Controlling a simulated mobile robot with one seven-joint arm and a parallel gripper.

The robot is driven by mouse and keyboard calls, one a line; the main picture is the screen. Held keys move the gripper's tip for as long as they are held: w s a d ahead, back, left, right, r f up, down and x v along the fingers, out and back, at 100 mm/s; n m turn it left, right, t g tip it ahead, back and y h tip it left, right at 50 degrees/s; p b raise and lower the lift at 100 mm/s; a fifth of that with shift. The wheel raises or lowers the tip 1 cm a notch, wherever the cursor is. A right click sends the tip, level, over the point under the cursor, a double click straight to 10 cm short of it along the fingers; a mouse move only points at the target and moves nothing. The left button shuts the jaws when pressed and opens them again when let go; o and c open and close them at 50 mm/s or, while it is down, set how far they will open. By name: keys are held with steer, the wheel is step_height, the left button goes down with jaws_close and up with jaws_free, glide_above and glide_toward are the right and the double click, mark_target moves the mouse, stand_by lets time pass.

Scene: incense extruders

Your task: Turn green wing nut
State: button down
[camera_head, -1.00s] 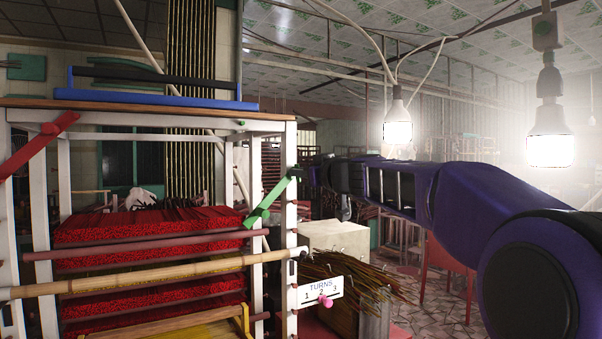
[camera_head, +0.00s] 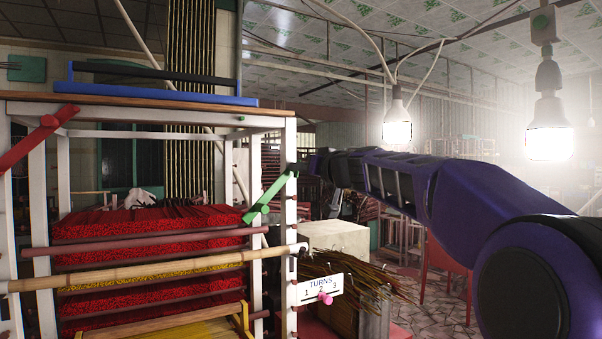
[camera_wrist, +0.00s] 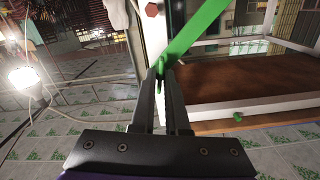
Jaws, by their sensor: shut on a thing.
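The green wing nut (camera_wrist: 160,67) sits at the end of a slanted green bar (camera_wrist: 198,32) on the frame's white post (camera_wrist: 155,25). In the head view the green bar (camera_head: 268,203) runs up and right to the post, and the nut is too small to make out. My gripper (camera_wrist: 166,75) is shut on the green wing nut in the wrist view, with the nut between its fingertips. In the head view my gripper (camera_head: 301,167) reaches the post from the right, and its fingertips are hard to see.
A red bar (camera_head: 40,135) slants across the frame's left post. Red incense stacks (camera_head: 150,230) fill the frame. A TURNS board (camera_head: 319,289) with a pink peg is on the right, below a white block (camera_head: 335,238). Lit bulbs (camera_head: 550,130) hang above my arm.

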steer(key=shift+w+d+m, duration=0.1)
steer(key=shift+d+m, duration=0.05)
steer(key=shift+m, duration=7.15)
steer(key=c, duration=0.9)
jaws_free()
steer(key=shift+f, duration=0.1)
